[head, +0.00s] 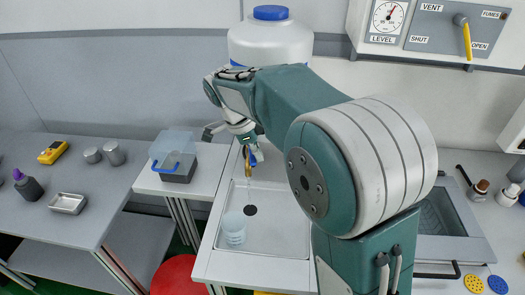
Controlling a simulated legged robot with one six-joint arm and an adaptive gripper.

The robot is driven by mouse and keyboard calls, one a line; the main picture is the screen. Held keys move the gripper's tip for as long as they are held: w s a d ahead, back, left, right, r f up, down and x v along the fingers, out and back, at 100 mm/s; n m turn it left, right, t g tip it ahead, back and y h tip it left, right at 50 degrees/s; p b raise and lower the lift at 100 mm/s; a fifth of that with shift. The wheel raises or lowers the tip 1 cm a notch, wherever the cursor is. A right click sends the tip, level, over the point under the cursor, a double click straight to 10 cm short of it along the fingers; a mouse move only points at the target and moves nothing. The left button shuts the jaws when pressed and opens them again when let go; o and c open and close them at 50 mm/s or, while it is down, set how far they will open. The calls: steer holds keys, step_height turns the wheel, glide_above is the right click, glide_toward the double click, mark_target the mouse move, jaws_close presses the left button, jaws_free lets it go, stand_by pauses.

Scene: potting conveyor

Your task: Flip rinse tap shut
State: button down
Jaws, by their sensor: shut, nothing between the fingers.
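The rinse tap (247,156) has a brass spout under the large white container at the back of the sink. A thin pale stream of water (248,185) seems to fall from it into the white sink (285,236). A small blue part (258,156), apparently the tap's lever, shows beside the spout. My gripper (253,147) points down right at the tap, shut and empty. Whether it touches the lever cannot be told. My arm covers the right side of the sink and part of the container.
The white container (270,42) with a blue cap stands behind. A clear beaker (233,229) stands in the sink near the dark drain (250,210). A lidded box (178,168) is left of the sink. A vent panel with a yellow lever (467,42) is upper right.

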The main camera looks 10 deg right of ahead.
steer(key=shift+w+d, duration=0.3)
steer(key=shift+w, duration=0.45)
steer(key=d, duration=0.4)
steer(key=v, duration=1)
steer(key=shift+s, duration=0.2)
